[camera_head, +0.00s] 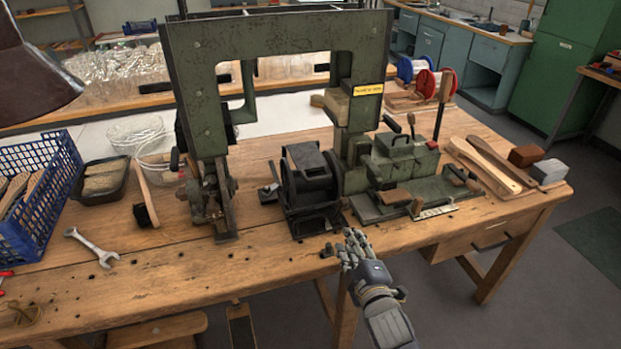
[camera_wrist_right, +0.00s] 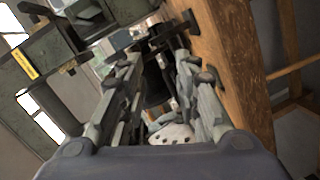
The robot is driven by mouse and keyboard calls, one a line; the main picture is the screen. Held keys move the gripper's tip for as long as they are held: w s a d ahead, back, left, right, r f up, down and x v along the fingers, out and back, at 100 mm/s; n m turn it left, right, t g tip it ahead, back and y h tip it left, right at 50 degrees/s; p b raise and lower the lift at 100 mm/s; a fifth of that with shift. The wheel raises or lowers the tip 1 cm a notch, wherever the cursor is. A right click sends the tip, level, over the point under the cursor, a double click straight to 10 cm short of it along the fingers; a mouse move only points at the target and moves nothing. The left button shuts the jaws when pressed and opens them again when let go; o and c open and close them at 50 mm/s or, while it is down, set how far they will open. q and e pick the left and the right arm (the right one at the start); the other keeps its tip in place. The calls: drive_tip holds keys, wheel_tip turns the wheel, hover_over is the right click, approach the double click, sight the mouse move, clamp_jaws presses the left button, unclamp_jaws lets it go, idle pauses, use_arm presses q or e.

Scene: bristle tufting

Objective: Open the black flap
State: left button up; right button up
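A dark, nearly black box-shaped housing (camera_head: 308,168) with a lid-like top sits at the middle of the green tufting machine (camera_head: 185,100) on the wooden bench. It looks like the part with the black flap, and its top looks closed. The flap's edge is hard to make out. My right gripper (camera_head: 348,243) is at the bench's front edge, below and right of this housing and apart from it. In the right wrist view the two fingers of my right gripper (camera_wrist_right: 158,70) are spread with nothing clearly held between them. My left gripper is not in view.
A green metal block with levers (camera_head: 402,160) stands right of the housing. A blue crate (camera_head: 70,165), a wrench (camera_head: 92,247) and a brush (camera_head: 146,200) lie to the left. The bench front (camera_head: 190,270) is mostly clear.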

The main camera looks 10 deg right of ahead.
sight(320, 177)
drive_tip(key=w+a+r+n+t+y, duration=0.2)
drive_tip(key=w+a+r+n+t, duration=0.15)
drive_tip(key=r+n, duration=0.35)
drive_tip(key=shift+m+t, duration=0.25)
drive_tip(key=shift+m, duration=0.45)
drive_tip(key=w+r, duration=0.1)
drive_tip(key=w, duration=0.2)
drive_tip(key=w+p, duration=0.1)
drive_tip(key=w, duration=0.3)
drive_tip(key=w+r, duration=0.1)
drive_tip(key=w, duration=0.3)
drive_tip(key=shift+w+r, duration=0.1)
drive_tip(key=shift+r, duration=0.2)
drive_tip(key=shift+c, duration=0.2)
clamp_jaws()
